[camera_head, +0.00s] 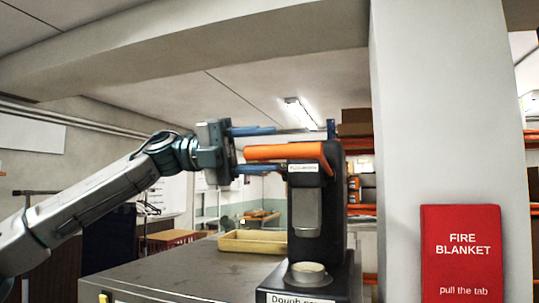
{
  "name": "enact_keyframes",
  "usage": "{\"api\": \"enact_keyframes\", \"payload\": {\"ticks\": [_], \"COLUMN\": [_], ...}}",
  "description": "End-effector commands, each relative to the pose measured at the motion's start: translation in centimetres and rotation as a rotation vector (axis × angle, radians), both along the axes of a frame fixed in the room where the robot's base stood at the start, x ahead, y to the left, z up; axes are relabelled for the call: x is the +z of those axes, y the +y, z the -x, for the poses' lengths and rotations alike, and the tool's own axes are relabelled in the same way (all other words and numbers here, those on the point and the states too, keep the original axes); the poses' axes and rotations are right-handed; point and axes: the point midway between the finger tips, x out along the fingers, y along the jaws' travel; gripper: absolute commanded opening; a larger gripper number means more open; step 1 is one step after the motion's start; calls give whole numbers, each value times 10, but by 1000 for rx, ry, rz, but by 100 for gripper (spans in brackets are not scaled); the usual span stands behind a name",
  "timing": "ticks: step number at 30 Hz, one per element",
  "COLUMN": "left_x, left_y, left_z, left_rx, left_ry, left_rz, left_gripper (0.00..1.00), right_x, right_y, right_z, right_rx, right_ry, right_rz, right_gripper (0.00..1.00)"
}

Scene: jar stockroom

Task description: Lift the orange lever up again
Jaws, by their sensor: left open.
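The orange lever (285,152) sits at the top of a black press (334,215). It lies about level and points left from the press head. My left gripper (276,149) comes in from the left and is open. One blue finger shows above the lever and the other below it, with a gap on both sides. I cannot tell from this one view whether the lever is at the same depth as the fingers. My right gripper is not in view.
The press stands on a grey cabinet top (190,272), with a pale round piece (307,267) on its base. A yellow tray (253,242) lies behind to the left. A white pillar (420,130) with a red fire blanket box (462,255) stands at the right.

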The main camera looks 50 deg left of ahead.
Motion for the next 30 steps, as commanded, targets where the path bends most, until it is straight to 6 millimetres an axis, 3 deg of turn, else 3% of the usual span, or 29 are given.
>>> {"api": "enact_keyframes", "payload": {"ticks": [1, 5, 13, 30], "left_x": [-5, -5, -1, 0], "left_y": [9, 32, 69, 77], "left_z": [5, 20, 43, 48], "left_rx": [2, 4, 4, 3], "left_ry": [-5, -6, -4, -1], "left_rz": [3, 2, 2, 0], "left_gripper": [45, 45, 45, 45], "right_x": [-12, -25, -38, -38], "right_y": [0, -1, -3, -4], "right_z": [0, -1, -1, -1], "right_rx": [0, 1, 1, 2], "right_ry": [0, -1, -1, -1], "right_rz": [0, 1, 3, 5], "right_gripper": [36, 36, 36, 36]}}
